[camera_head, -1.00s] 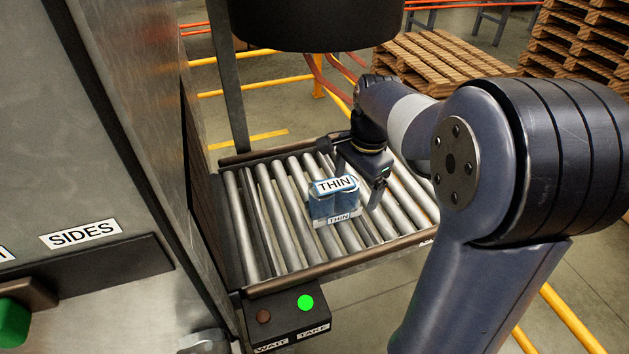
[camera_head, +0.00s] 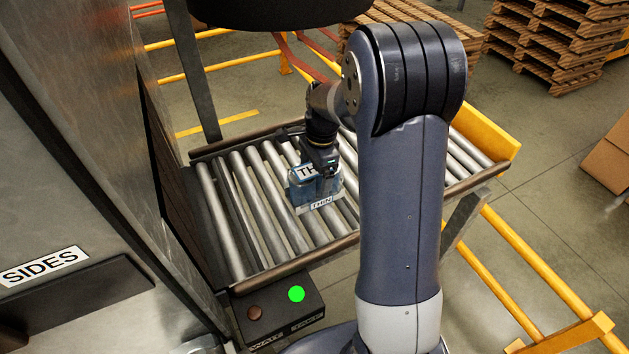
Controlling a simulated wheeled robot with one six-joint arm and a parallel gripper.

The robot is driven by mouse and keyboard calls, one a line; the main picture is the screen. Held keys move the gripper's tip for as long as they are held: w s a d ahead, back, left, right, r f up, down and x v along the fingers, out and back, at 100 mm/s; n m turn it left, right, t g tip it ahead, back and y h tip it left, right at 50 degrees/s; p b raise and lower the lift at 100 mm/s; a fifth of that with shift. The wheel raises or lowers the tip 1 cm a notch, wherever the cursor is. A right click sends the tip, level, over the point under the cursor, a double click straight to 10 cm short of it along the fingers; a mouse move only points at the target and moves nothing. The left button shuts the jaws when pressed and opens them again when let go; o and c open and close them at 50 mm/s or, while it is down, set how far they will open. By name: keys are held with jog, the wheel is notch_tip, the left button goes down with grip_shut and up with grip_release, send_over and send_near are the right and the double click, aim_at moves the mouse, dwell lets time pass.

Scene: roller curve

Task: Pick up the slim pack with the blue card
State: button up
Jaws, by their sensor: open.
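The slim pack (camera_head: 302,195) is blue with white labels reading THIN on its top and front. It stands on the roller conveyor (camera_head: 240,273), near the middle of the rollers. My gripper (camera_head: 318,172) is right over the pack, coming from behind and above, and covers part of its top label. The gripper is open. The fingertips are partly hidden against the pack, and I cannot tell whether they touch it.
A box with a lit green lamp (camera_head: 296,294) and a dark lamp, labelled WAIT and TAKE, sits at the conveyor's front edge. A metal cabinet (camera_head: 60,130) stands close on the left. Yellow rails (camera_head: 530,268) and pallets (camera_head: 560,45) lie beyond.

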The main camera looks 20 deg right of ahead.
jog(key=shift+a+f, duration=0.15)
jog(key=shift+f, duration=1.35)
jog(key=shift+c, duration=0.2)
jog(key=shift+r, duration=0.15)
jog(key=c, duration=1.7)
